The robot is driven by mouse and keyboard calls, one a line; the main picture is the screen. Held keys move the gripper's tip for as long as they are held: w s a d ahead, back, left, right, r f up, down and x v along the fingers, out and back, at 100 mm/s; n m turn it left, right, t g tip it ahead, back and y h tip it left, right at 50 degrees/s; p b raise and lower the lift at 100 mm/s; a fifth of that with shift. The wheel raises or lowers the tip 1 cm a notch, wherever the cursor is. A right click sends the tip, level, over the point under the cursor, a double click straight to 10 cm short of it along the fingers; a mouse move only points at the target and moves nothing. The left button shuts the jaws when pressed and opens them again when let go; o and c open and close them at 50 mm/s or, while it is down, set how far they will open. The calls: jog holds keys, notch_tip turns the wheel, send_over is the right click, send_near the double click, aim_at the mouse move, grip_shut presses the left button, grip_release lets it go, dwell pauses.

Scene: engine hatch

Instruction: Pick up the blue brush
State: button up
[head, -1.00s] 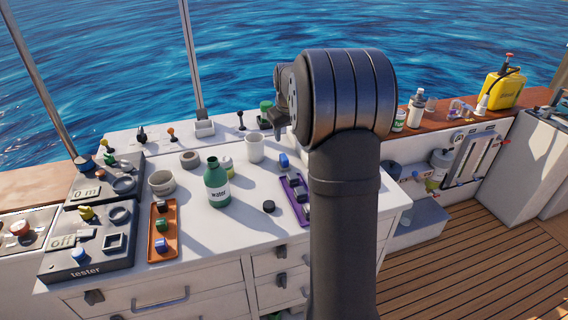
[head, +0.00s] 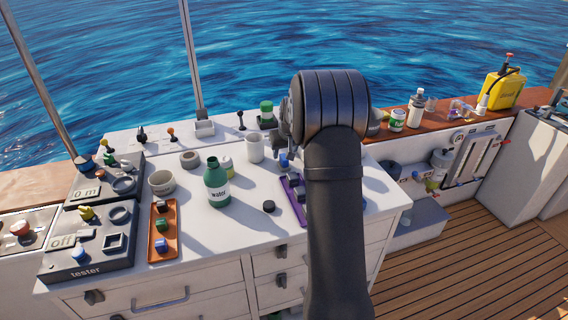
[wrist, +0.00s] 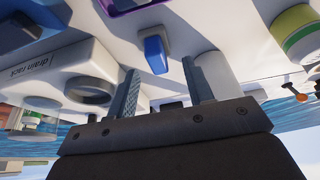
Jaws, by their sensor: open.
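A blue piece (wrist: 155,52) with a grey edge stands on the white counter in the wrist view, and it looks like the blue brush. In the head view it is a small blue shape (head: 284,160) beside the purple tray, partly hidden by my arm. My gripper (wrist: 161,68) is open, its two fingers pointing toward the blue piece, which appears between the fingertips with nothing gripped. I cannot tell exactly how far apart they are. In the head view my gripper (head: 280,143) is mostly hidden, just above and behind the blue piece.
A white mug (head: 254,148) stands close to the left of my gripper. The purple tray (head: 293,203) with dark pieces lies in front. A green water bottle (head: 217,184), an orange tray (head: 153,226) and a tester (head: 95,253) are further left.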

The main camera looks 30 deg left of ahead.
aim_at(284, 156)
jog(key=shift+w+x, duration=0.2)
jog(key=shift+x, duration=1.1)
jog(key=shift+w+x, duration=0.2)
jog(key=shift+x, duration=1.1)
jog(key=shift+r, duration=0.15)
jog(key=c, duration=0.8)
